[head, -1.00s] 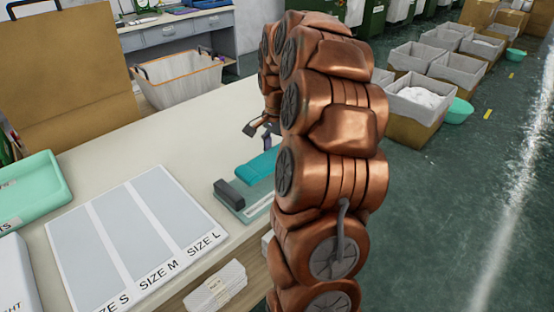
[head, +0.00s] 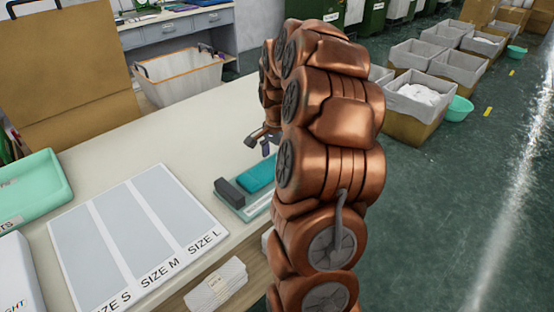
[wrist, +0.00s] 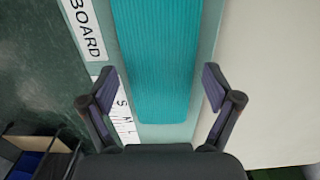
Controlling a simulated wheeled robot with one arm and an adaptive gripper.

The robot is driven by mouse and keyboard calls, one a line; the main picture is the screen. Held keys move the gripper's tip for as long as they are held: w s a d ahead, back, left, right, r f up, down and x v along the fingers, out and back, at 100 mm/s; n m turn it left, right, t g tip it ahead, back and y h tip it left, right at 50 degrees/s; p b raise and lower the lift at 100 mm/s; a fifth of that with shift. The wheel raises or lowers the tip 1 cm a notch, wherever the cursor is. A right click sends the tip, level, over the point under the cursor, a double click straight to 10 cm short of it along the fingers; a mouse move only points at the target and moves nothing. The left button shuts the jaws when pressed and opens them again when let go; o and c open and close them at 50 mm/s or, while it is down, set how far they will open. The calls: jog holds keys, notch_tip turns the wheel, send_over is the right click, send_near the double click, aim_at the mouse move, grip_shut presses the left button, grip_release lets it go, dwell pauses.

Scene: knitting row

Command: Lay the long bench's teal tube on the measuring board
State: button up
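The teal tube (head: 258,177) lies flat on the pale green measuring board (head: 257,209), its near end close to the dark block on the board. In the wrist view the ribbed teal tube (wrist: 157,60) lies lengthwise on the board (wrist: 208,45), beside the white "BOARD" label and the S, M, L scale. My gripper (wrist: 158,88) is open, its fingers spread on either side of the tube's rounded end in the picture, with nothing held. In the head view my gripper (head: 266,142) is just beyond the tube, partly hidden by my arm. The board's right part is hidden too.
A dark block (head: 229,192) stands on the board's left end. A size mat (head: 137,240) marked S, M, L lies left of it. A mint tray (head: 36,190) sits at the bench's left. The bench (head: 165,135) behind is mostly bare.

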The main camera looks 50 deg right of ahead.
dwell(0.3)
notch_tip(320, 180, up, 12)
jog(key=shift+r+b, duration=0.2)
jog(key=shift+b, duration=0.45)
jog(key=s+a+f+n, duration=0.1)
jog(key=s+a+n, duration=0.3)
jog(key=a, duration=0.6)
jog(key=s+a+f+n, duration=0.1)
jog(key=s+a+n, duration=0.2)
jog(key=a+n, duration=0.55)
jog(key=s+a+f+n, duration=0.2)
jog(key=s+a, duration=0.2)
jog(key=s, duration=0.1)
jog(key=s+a+f+n+g, duration=0.1)
jog(key=s+a+f, duration=0.1)
jog(key=s+a, duration=0.2)
jog(key=s+a+f+n, duration=0.2)
jog(key=s+a, duration=0.2)
jog(key=s, duration=0.3)
jog(key=shift+s+a+f+n+g, duration=0.25)
jog(key=shift+s+a+n+g, duration=0.1)
jog(key=shift+s+g, duration=0.05)
